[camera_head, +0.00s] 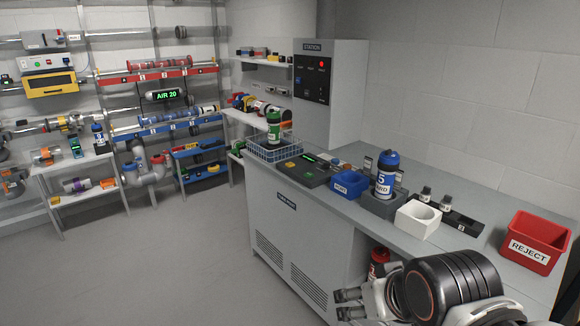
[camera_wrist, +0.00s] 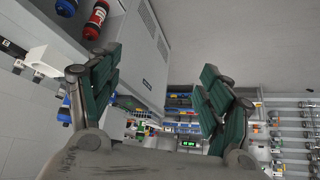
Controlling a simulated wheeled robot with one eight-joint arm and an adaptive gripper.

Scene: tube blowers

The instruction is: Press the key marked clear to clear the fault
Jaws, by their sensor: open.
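The grey station cabinet (camera_head: 345,95) stands at the back of the counter. Its black panel (camera_head: 311,79) carries a lit red lamp (camera_head: 321,65) and small controls too small to read. I cannot read a key marked clear anywhere. My gripper (camera_head: 344,304) is low at the front of the counter, well away from the panel and console. In the wrist view my gripper (camera_wrist: 157,62) has its green-padded fingers wide apart, with nothing between them.
The counter holds a wire basket (camera_head: 262,151), a blue bin (camera_head: 350,184), a blue-capped bottle (camera_head: 386,175), a white holder (camera_head: 417,219) and a red reject bin (camera_head: 528,243). Shelves and tube racks line the back left. The floor (camera_head: 160,255) at left is clear.

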